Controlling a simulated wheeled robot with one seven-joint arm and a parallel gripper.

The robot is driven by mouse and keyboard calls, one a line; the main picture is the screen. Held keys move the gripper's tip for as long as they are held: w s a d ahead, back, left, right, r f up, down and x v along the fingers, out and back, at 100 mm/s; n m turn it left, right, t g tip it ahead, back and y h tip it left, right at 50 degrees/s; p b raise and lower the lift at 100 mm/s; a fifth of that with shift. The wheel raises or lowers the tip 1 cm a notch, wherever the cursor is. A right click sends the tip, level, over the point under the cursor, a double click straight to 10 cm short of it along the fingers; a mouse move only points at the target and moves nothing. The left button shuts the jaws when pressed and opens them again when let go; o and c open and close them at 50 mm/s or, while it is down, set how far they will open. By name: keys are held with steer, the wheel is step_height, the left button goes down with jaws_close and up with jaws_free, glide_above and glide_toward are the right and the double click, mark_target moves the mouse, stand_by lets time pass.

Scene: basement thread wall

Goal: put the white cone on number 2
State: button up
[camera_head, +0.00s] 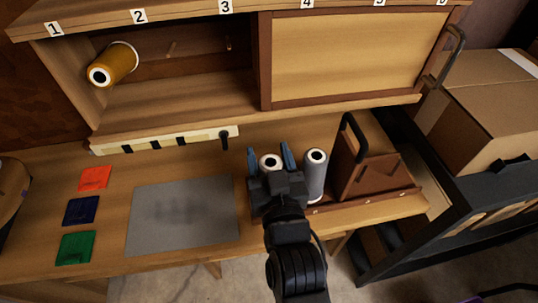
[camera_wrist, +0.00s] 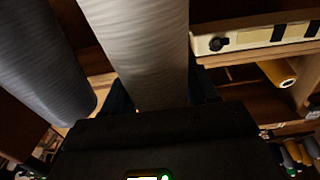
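The white cone (camera_head: 270,162) stands upright at the table's right part, its white top with a dark hole showing between my gripper's blue fingers. My gripper (camera_head: 270,157) has one finger on each side of it; whether they press on it is not clear. In the wrist view the pale cone (camera_wrist: 145,50) fills the space between the fingers (camera_wrist: 160,97). The number 2 label (camera_head: 139,16) is on the top edge of the wooden shelf, above the left compartment. A peg (camera_head: 170,48) shows on that compartment's back wall.
A grey cone (camera_head: 314,175) stands close right of the white one, beside a brown wooden box with a handle (camera_head: 362,165). A yellow cone (camera_head: 112,64) is on the shelf's left. A power strip (camera_head: 165,140), grey mat (camera_head: 183,216) and coloured squares (camera_head: 80,210) lie left.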

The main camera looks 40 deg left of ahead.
steer(key=shift+o, duration=1.4)
steer(key=shift+r, duration=0.25)
steer(key=b+v, duration=0.1)
steer(key=v, duration=1.1)
steer(key=shift+f, duration=0.1)
